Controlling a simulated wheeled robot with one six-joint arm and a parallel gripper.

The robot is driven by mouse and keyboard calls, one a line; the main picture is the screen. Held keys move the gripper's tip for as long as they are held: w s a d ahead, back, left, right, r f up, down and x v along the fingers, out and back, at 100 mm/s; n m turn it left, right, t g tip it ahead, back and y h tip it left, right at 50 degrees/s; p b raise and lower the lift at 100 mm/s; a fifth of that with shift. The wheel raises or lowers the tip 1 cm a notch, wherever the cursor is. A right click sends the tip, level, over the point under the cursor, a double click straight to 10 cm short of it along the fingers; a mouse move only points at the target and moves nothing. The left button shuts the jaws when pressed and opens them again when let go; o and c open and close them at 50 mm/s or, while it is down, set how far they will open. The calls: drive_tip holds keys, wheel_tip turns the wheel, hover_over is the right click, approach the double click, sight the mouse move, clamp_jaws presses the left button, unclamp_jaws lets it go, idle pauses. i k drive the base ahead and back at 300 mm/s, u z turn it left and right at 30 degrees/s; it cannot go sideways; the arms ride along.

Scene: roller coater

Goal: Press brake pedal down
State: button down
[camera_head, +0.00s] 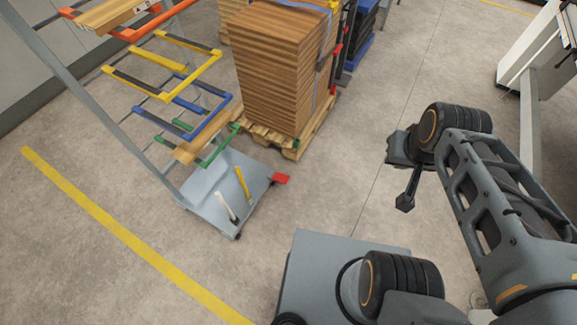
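A red pedal (281,178) sticks out from the right corner of the grey base of a wheeled rack (222,190), close above the floor. It is likely the brake pedal; whether it is up or down cannot be told from this view. My gripper (404,203) is a small dark shape at the end of my arm, right of the pedal and apart from it. Its fingers are too small to tell open from shut. Nothing is visible in it.
The rack has orange, yellow, blue and green arms with some boards. A stack of wooden boards (275,75) stands on a pallet (290,146) behind the pedal. A yellow floor line (120,228) runs at the left. Bare floor (325,195) lies between pedal and gripper.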

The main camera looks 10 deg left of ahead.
sight(278, 177)
drive_tip(key=u, duration=0.35)
drive_tip(key=i, duration=0.75)
drive_tip(key=u, duration=0.9)
drive_tip(key=i, duration=0.3)
drive_tip(key=u, duration=0.3)
